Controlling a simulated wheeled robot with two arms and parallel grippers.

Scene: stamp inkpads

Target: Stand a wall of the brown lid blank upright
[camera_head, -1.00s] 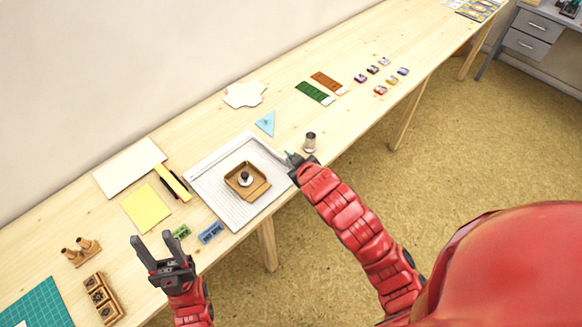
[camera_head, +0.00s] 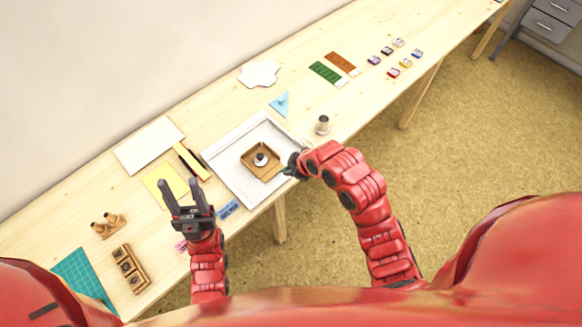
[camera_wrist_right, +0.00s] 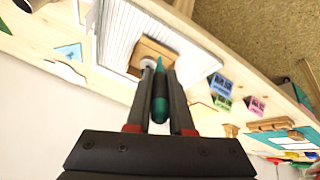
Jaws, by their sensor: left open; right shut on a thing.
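The brown lid blank (camera_head: 248,152) lies on the white ridged board (camera_head: 228,172), with a small round weight (camera_head: 261,159) with a dark knob on it. Some of its edges look raised, but I cannot tell exactly which walls stand. My right gripper (camera_head: 292,165) is just right of the blank, shut on a dark green pointed tool (camera_head: 287,171). In the right wrist view the tool (camera_wrist_right: 159,100) is between the fingers, its tip in front of the blank (camera_wrist_right: 153,48). My left gripper (camera_head: 182,192) is open and empty, left of the board.
A metal cup (camera_head: 323,125) stands close to my right gripper, near the table edge. A blue set square (camera_head: 280,104) lies behind the board. Yellow paper (camera_head: 160,183) and a blue block (camera_head: 228,208) are near my left gripper. A wooden stamp rack (camera_head: 130,268) stands farther left.

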